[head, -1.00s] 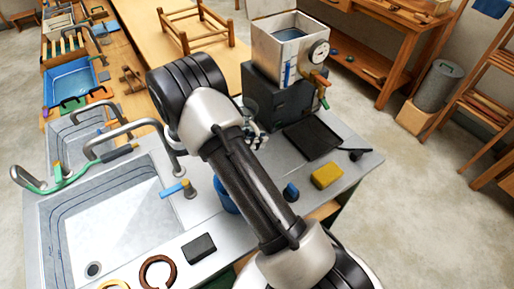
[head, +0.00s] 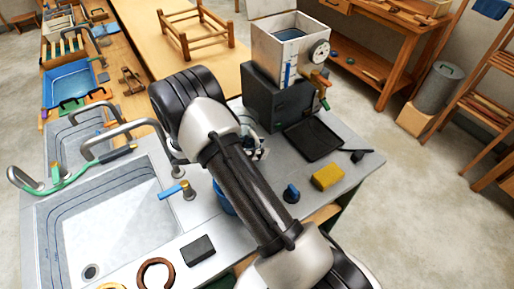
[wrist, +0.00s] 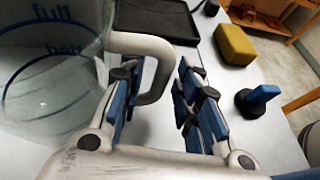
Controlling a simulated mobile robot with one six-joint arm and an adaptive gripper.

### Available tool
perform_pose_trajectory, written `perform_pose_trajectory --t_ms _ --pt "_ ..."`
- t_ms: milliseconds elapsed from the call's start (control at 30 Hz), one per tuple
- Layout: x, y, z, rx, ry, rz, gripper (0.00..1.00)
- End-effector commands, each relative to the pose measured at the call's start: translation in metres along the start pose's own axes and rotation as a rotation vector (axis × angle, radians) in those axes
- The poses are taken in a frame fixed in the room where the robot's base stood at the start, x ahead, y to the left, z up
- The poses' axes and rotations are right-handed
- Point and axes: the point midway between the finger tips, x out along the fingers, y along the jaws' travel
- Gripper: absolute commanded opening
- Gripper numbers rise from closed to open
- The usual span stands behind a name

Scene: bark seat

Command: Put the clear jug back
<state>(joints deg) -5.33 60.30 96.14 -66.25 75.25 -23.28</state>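The clear jug (wrist: 48,95) fills the left of the wrist view, with blue "full" and "half" lines on its wall. Its pale grey handle (wrist: 154,52) loops in between the two fingers of my gripper (wrist: 162,92). The fingers are apart, with a visible gap between the handle and the right finger; the handle lies close to the left finger. In the head view my gripper (head: 256,152) shows only in part beside my arm, over the counter, and the jug is mostly hidden there.
A metal tank with a dial (head: 290,48) stands on a dark box (head: 277,100) behind. A black tray (head: 312,139), yellow sponge (head: 327,177) and blue-handled item (head: 291,194) lie to the right. The sink (head: 115,225) and taps are left.

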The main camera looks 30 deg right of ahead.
Motion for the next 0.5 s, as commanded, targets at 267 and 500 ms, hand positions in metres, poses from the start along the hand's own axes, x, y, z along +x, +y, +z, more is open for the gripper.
perform_pose_trajectory --t_ms 267,500 --pt "-0.001 0.000 0.002 0.000 0.000 0.000 0.31" --pt "-0.032 0.001 0.004 -0.001 0.001 0.005 0.31"
